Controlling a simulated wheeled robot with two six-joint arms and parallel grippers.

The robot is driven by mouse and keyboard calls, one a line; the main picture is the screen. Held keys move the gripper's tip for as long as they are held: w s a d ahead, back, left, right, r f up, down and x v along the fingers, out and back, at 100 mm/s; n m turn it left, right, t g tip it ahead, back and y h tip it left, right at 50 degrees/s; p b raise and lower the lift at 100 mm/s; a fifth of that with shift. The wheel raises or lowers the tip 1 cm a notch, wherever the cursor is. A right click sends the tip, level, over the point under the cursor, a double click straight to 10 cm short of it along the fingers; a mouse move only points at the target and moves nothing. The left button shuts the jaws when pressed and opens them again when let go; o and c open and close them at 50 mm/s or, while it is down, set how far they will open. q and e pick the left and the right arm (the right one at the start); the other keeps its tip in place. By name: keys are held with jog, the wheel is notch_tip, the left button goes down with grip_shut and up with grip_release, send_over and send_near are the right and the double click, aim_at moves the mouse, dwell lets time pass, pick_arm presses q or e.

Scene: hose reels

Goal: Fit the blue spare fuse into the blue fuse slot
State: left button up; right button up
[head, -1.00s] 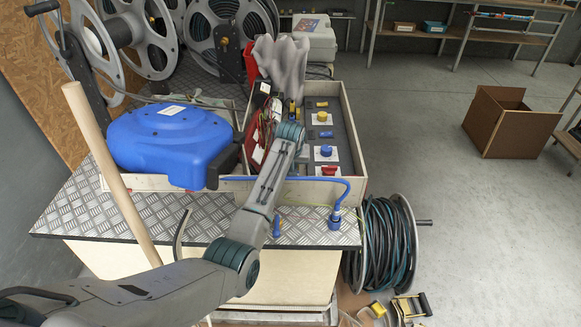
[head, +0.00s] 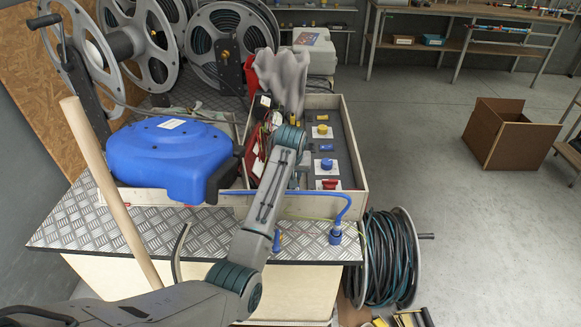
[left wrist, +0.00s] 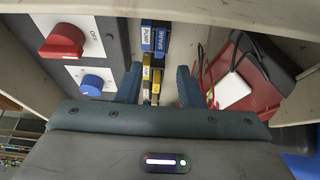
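In the left wrist view, a blue block marked SPARE (left wrist: 162,40) stands beside a blue block marked PUMP (left wrist: 146,37) at the tray's near wall. I cannot tell which part is the loose fuse and which the slot. Yellow-marked blocks (left wrist: 151,75) sit in the same two columns. My left gripper (left wrist: 158,84) is open, one finger on each side of these columns, with nothing seen held. In the head view my left wrist is over the tray, and hides the fuses and its own fingertips. My right gripper is not in view.
The wooden-walled tray (head: 352,150) holds a red switch (head: 329,184), a blue knob (head: 326,164) and a yellow knob (head: 322,130). A red pouch (left wrist: 250,75) lies beside the fuses. A blue reel housing (head: 168,155) stands left; a wooden pole (head: 108,190) leans in front.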

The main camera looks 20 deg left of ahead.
pick_arm(q)
jog(key=v, duration=0.4)
jog(key=shift+s+d+r, duration=0.1)
jog(key=shift+s+r, duration=0.05)
jog(key=shift+r, duration=0.2)
jog(key=shift+o, duration=0.5)
jog(key=shift+s+r, duration=0.15)
jog(key=shift+r, duration=0.3)
jog(key=f+m, duration=0.2)
jog(key=m, duration=1)
jog(key=w+f+m, duration=0.1)
jog(key=f+m, duration=0.1)
jog(key=m, duration=1)
jog(key=w+f+m, duration=0.1)
jog(key=f+m, duration=0.1)
jog(key=m, duration=1)
jog(key=shift+a, duration=0.4)
jog(key=shift+p+x, duration=0.6)
jog(key=shift+x, duration=2.1)
jog(key=shift+s+d, duration=0.15)
grip_shut()
